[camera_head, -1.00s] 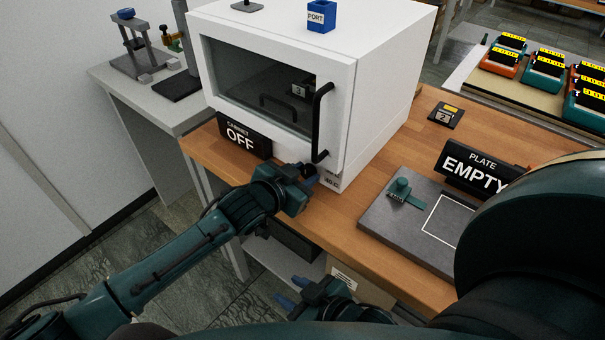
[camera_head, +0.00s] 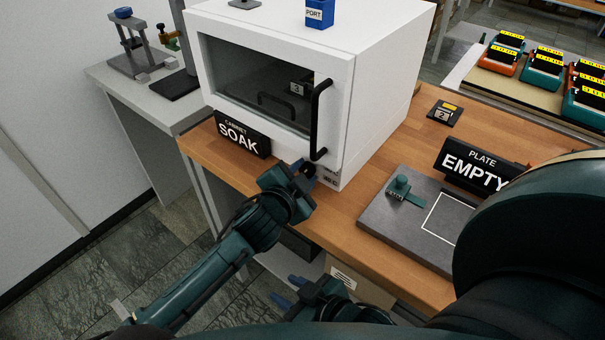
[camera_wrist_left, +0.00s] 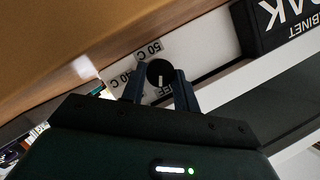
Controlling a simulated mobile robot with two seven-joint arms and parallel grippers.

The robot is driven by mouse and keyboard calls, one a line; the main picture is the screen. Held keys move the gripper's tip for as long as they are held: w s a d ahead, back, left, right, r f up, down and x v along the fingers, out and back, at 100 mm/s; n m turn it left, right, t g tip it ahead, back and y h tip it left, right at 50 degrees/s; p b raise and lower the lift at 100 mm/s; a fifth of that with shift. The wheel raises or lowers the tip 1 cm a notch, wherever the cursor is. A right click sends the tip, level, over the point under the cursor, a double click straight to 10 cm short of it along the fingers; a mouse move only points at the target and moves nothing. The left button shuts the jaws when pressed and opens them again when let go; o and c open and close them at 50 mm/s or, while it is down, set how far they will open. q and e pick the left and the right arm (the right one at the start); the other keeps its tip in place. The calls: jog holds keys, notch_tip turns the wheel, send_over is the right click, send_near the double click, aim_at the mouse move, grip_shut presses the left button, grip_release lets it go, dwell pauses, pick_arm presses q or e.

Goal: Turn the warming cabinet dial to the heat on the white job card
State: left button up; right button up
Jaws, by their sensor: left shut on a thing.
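The white warming cabinet (camera_head: 385,100) stands on the wooden bench with its door shut. Its black dial (camera_wrist_left: 160,72) sits low on the front, with a white pointer mark aimed downward in the left wrist view. Labels around it include "50 C" (camera_wrist_left: 148,48) and a partly hidden one ending in "0 C" (camera_wrist_left: 122,80). My left gripper (camera_head: 303,170) is shut on the dial, one finger each side. The cabinet sign (camera_head: 242,136) reads SOAK. My right gripper (camera_head: 287,291) is open and empty, low in front of the bench. I cannot make out a white job card.
A black door handle (camera_head: 319,118) hangs just above my left gripper. A grey plate (camera_head: 385,220) with an EMPTY sign (camera_head: 474,168) lies to the right. A blue PORT block (camera_head: 319,14) stands on the cabinet. Bare bench lies between cabinet and plate.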

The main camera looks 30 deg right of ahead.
pick_arm(q)
jog(key=o, duration=1)
jog(key=shift+c, duration=0.2)
jog(key=v, duration=1.3)
jog(key=shift+p, duration=0.35)
